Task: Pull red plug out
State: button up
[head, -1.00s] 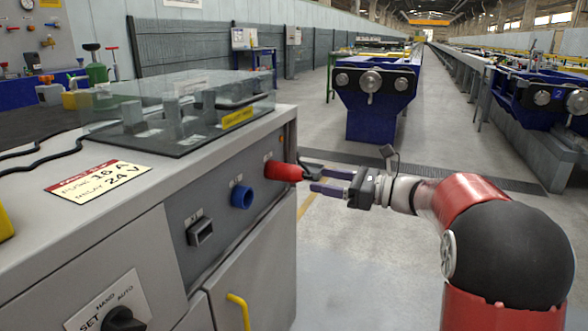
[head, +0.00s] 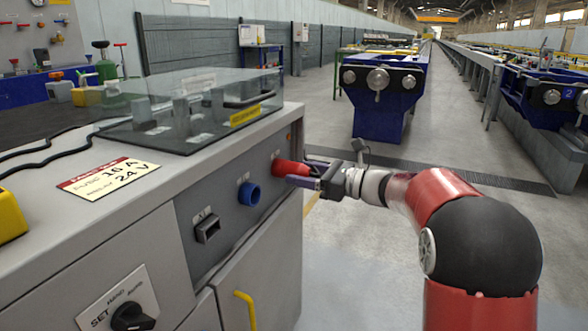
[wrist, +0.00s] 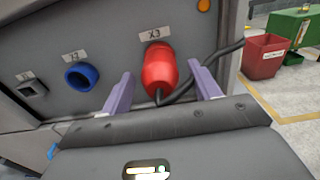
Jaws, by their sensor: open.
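The red plug (head: 291,169) sits in the socket marked X3 on the cabinet's side panel. In the wrist view the red plug (wrist: 159,70) points out toward me, with a dark cable running from its end off to the right. My gripper (head: 307,173) is at the plug in the head view. In the wrist view its purple fingers (wrist: 163,85) are open, one to each side of the plug's outer end, with gaps showing between fingers and plug. One finger partly covers the plug in the head view.
A blue socket (head: 249,194), marked X2, and a grey socket (head: 207,229) are left of the plug on the panel. A yellow handle (head: 245,309) sticks out below. A glass cover (head: 190,105) lies on the cabinet top.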

jog(key=shift+x, duration=0.85)
jog(key=shift+p, duration=0.45)
dwell(0.4)
jog(key=c, duration=1.3)
jog(key=shift+v, duration=3.05)
